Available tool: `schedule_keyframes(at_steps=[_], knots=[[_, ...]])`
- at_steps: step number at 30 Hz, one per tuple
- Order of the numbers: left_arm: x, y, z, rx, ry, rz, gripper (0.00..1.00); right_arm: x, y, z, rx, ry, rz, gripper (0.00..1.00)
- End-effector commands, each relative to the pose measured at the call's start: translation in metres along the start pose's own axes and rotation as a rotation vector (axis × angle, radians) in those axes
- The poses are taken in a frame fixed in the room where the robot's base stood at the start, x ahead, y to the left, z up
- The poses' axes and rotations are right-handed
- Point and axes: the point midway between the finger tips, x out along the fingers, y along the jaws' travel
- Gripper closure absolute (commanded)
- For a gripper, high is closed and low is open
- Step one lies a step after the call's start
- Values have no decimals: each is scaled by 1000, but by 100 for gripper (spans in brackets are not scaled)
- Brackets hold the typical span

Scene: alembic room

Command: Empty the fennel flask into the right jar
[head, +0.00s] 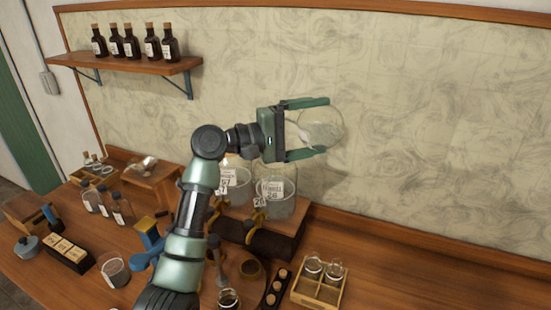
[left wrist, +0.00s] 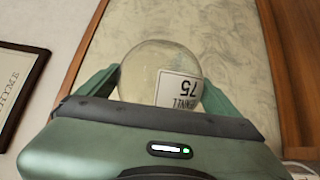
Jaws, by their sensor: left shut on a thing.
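My left gripper (head: 318,128) is shut on the fennel flask (head: 326,125), a round clear glass one. It is held high in front of the wall, above and to the right of the jars. In the left wrist view the flask (left wrist: 150,72) sits between the green fingers, its label reading upside down, with "75" on it. I cannot tell where its mouth points or how full it is. The right jar (head: 281,208) is large clear glass with a white label. The left jar (head: 238,192) stands beside it, partly behind my arm. My right gripper is out of view.
Both jars stand on a raised wooden stand (head: 283,243) with brass taps in front. A wooden box (head: 318,297) with small glassware is at the front right. A wall shelf (head: 130,65) holds several dark bottles. The bench's right side is clear.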

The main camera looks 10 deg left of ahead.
Motion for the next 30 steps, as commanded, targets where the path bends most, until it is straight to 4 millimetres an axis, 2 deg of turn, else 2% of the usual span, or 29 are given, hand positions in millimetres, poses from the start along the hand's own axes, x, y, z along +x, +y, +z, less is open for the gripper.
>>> schedule_keyframes(at_steps=[30], knots=[[0,7,0,-45,0,22,65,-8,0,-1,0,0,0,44]])
